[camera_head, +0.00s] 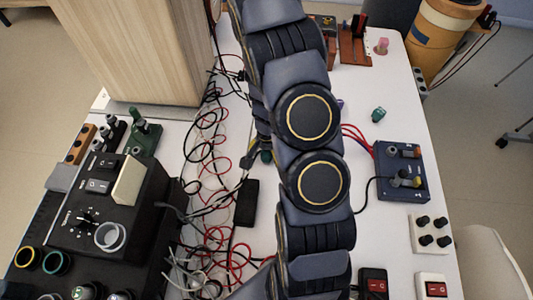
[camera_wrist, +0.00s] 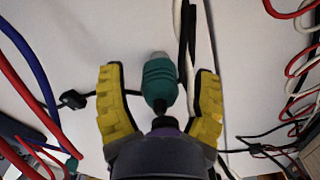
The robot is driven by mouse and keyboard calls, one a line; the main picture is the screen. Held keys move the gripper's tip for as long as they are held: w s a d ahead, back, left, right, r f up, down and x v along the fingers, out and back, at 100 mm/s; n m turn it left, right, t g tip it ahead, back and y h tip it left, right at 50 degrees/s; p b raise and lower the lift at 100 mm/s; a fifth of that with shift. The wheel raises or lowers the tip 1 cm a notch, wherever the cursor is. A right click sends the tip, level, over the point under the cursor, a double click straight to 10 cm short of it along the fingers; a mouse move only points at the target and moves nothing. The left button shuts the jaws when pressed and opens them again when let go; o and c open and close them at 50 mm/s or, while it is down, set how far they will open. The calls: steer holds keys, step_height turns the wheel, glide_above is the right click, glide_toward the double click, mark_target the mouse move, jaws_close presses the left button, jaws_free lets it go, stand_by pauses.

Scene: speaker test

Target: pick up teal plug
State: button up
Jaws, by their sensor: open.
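In the wrist view, a teal plug (camera_wrist: 160,82) lies between the two yellow fingers of my gripper (camera_wrist: 160,72). Its pale end points away from the palm, and its dark, narrow end points toward it. The fingers are spread, with a gap on both sides of the plug. A second teal piece (camera_wrist: 72,165) shows at the lower left of that view. In the head view, one teal plug (camera_head: 378,114) stands on the white table, right of my arm. Another teal bit (camera_head: 266,156) shows at my arm's left edge, mostly hidden. My fingers are not clear there.
Black and white cables (camera_wrist: 187,45) run close to the right finger. Tangled red and black wires (camera_head: 215,150) cover the table's middle-left. A blue box (camera_head: 403,170) with posts stands at right, and a black control box (camera_head: 105,205) at left. A wooden block (camera_head: 140,50) stands behind.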

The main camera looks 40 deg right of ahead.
steer(key=shift+c, duration=0.2)
jaws_close()
